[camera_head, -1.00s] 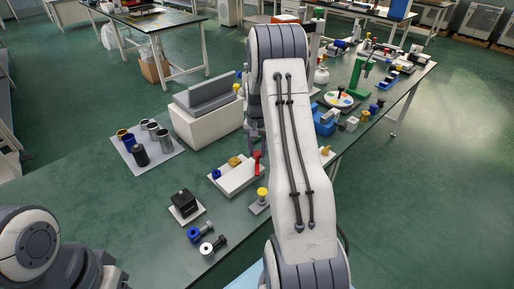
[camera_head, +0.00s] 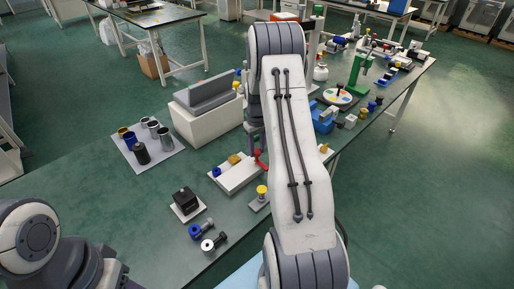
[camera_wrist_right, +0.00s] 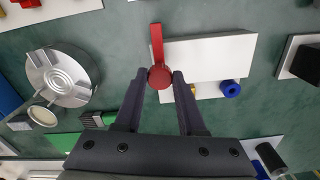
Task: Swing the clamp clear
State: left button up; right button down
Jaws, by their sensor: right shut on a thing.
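The clamp is a red lever (camera_wrist_right: 157,42) with a round red knob (camera_wrist_right: 160,77), on a white block (camera_wrist_right: 210,58). In the wrist view, the fingers of my right gripper (camera_wrist_right: 159,73) are on both sides of the knob, shut on it. The lever points up in that view, over the block's left end. In the head view, the red clamp (camera_head: 260,158) shows at the right end of the white base (camera_head: 232,180), partly hidden by my right arm. My left arm enters at the lower left; its fingers are out of view.
A blue knob (camera_head: 217,172) and a yellow piece (camera_head: 235,159) are on the same base. A black block (camera_head: 186,200) and a yellow-topped post (camera_head: 262,191) stand in front. A grey mat (camera_head: 170,154) with several cups lies left. The bench front left is clear.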

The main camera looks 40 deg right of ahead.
aim_at(257, 151)
dwell(0.4)
jog(key=c, duration=0.5)
grip_release()
notch_tip(257, 151, up, 11)
jog(key=shift+f+b, duration=0.2)
jog(key=shift+b, duration=0.25)
